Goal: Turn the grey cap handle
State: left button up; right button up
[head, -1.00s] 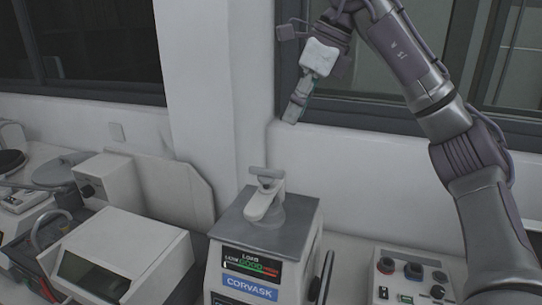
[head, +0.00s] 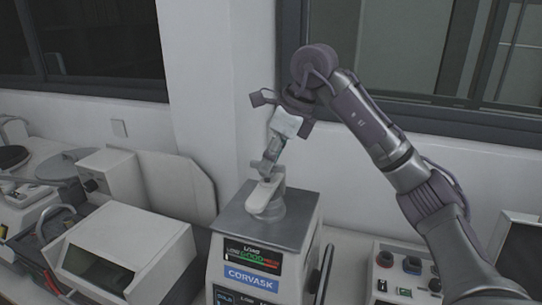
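The grey cap handle (head: 262,199) is on the round cap on top of the press (head: 268,243), a grey-topped white box labelled CORVASK. Its arm slants toward the front left. My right gripper (head: 266,166) points down at the upper end of the handle and overlaps its crossbar in the head view. The fingers look very close to the handle or touching it. The gap between the fingers is too small and hidden to tell whether they grip it. My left gripper is out of view.
A white machine with a dark window (head: 95,270) stands left of the press. A control box with knobs (head: 405,275) stands to the right. The wall and window frame are close behind. A dark screen (head: 521,252) is at the far right.

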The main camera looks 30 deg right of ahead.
jog(key=shift+w, duration=0.1)
grip_shut()
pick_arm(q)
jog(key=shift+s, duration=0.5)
